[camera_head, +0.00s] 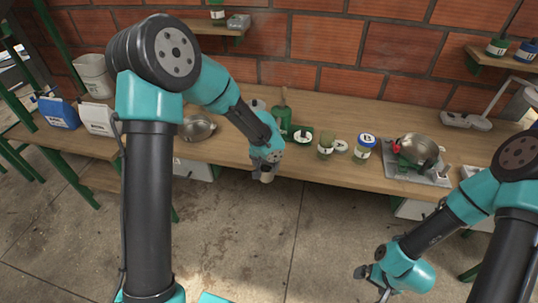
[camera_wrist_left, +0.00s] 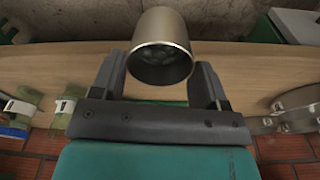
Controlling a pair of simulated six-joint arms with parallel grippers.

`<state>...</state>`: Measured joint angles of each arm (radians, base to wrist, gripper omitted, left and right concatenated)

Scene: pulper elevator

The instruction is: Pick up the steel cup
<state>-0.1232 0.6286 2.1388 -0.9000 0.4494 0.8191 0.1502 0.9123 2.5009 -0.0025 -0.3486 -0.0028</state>
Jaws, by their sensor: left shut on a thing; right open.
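The steel cup (camera_wrist_left: 161,47) is between the two fingers of my left gripper (camera_wrist_left: 162,82) in the left wrist view, with its open mouth facing the camera and something dark greenish inside. In the head view my left gripper (camera_head: 264,168) is shut on the cup (camera_head: 267,177), which shows as a small pale shape at the fingertips near the table's front edge. My right gripper (camera_head: 372,283) is open and empty, over the floor in front of the table at the lower right.
The wooden table (camera_head: 330,178) runs along a brick wall. A metal pan (camera_head: 197,128) is left of my left gripper. Bare table lies in front of the jars.

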